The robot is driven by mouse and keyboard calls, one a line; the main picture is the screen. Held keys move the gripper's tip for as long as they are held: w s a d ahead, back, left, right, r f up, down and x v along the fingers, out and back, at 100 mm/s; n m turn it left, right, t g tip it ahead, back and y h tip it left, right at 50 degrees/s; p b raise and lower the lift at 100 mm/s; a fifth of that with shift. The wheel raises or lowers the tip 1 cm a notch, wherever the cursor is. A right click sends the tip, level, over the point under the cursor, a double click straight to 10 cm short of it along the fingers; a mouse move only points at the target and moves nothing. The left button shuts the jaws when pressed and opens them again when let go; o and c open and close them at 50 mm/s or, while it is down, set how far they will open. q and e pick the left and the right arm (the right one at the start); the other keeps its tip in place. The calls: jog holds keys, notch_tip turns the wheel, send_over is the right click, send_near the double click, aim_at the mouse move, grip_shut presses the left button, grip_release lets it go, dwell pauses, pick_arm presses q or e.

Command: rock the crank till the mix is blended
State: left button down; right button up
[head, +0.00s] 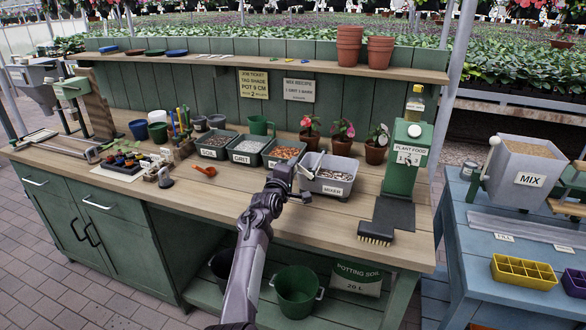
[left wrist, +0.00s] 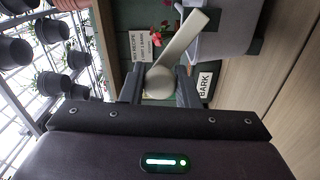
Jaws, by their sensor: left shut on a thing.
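The mixer (head: 335,178) is a grey open tub labelled MIXER on the wooden bench, with a dark speckled mix (head: 334,174) in it. Its pale crank (head: 317,163) is at the tub's left side. My left gripper (head: 298,184) is beside that side of the tub. In the left wrist view, the two fingers (left wrist: 160,86) are shut around the round pale knob (left wrist: 158,84) of the crank, and the crank arm (left wrist: 182,40) slants up to the right. How evenly the mix is blended is too small to tell. My right gripper is not in view.
Bins labelled SOIL (head: 217,143) and GRIT (head: 246,149), and a bin of orange-brown chunks (head: 284,152), stand left of the mixer. Potted flowers (head: 342,143) stand behind it. A green plant food dispenser (head: 405,160) and a brush (head: 377,234) are to the right.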

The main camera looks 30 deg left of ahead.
pick_arm(q)
jog(key=shift+d+f, duration=0.15)
jog(key=shift+d, duration=0.05)
dwell(0.3)
jog(key=c, duration=1.1)
grip_release()
jog(key=shift+w, duration=0.1)
jog(key=shift+c, duration=0.2)
jog(key=shift+s, duration=0.3)
jog(key=v, duration=0.7)
jog(key=shift+d+b, duration=0.15)
jog(key=shift+b, duration=0.2)
jog(key=shift+s, duration=0.1)
